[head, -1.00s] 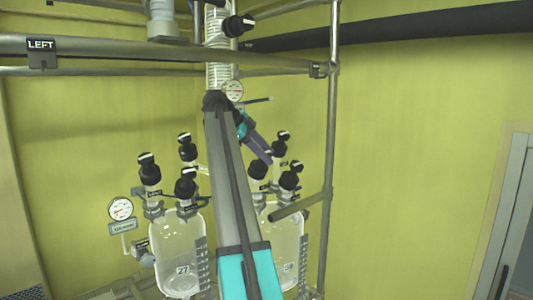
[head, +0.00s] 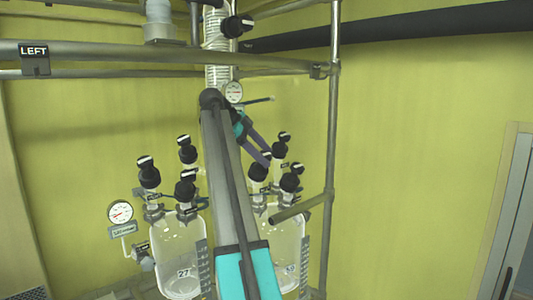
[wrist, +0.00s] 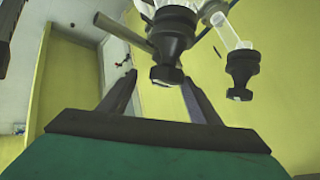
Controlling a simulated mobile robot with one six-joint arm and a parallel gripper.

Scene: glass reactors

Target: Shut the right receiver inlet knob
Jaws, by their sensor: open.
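The right receiver (head: 286,240) is a clear glass vessel, partly hidden behind my arm. Several black knobs with white marks stand above it, including a front left knob (head: 258,173), a front right knob (head: 290,183) and a rear knob (head: 279,151). Their labels are too small to read, so I cannot tell which is the inlet. My gripper (head: 266,156) is open, its purple fingers pointing down right close to these knobs. In the wrist view, one black knob (wrist: 172,52) shows between and beyond the open fingertips, apparently untouched. Another knob (wrist: 242,72) is right of the fingers.
The left receiver (head: 178,252) carries similar knobs, with a pressure gauge (head: 121,212) beside it. A short grey pipe (head: 300,208) juts out before the right receiver. A vertical frame post (head: 331,130) stands right of it. The yellow wall area further right is clear.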

